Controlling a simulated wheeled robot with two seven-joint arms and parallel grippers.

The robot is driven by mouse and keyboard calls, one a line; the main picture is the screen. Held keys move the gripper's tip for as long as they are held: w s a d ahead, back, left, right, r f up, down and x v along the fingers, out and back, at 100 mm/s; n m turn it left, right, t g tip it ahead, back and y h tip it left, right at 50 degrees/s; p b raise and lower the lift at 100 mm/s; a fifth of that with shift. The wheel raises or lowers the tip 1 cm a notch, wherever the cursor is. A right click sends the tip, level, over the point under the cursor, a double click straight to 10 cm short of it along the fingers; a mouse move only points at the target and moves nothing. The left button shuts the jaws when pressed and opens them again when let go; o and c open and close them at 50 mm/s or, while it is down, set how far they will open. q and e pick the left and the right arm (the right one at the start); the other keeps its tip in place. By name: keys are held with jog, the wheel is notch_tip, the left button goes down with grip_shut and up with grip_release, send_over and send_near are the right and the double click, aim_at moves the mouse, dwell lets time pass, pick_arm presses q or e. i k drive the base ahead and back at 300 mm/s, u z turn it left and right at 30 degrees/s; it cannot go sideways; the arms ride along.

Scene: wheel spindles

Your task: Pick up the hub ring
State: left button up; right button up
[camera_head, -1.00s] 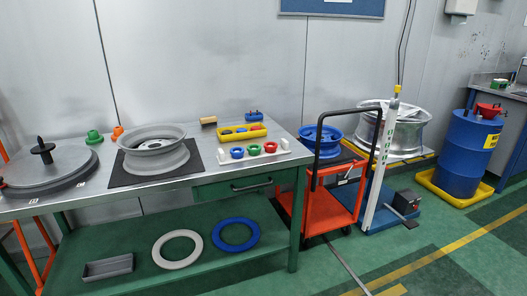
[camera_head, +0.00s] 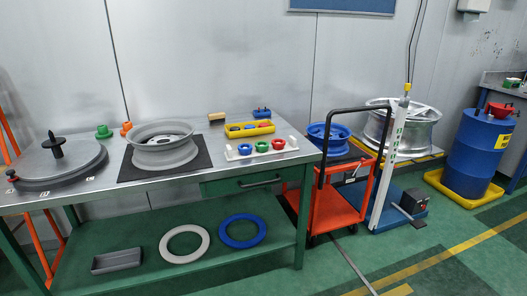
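Small coloured rings sit in a white holder (camera_head: 232,156) near the front right of the steel workbench: a blue ring (camera_head: 245,149), a green ring (camera_head: 262,147) and a red ring (camera_head: 278,144). Behind it, a yellow tray (camera_head: 232,133) holds several small coloured pieces, too small to tell apart. On the lower shelf lie a larger white ring (camera_head: 164,246) and a larger blue ring (camera_head: 222,234), side by side and flat. I cannot tell which ring is the hub ring. Neither of my grippers is in view.
A grey wheel rim (camera_head: 163,151) rests on a black mat (camera_head: 205,160) on the workbench. A round turntable with a black spindle (camera_head: 56,147) stands at left. A red cart (camera_head: 335,210) stands right of the bench. Green floor (camera_head: 440,225) is open at front right.

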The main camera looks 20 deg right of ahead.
aim_at(243, 153)
jog(key=u, duration=0.75)
jog(key=i, duration=2.25)
jog(key=z, duration=1.4)
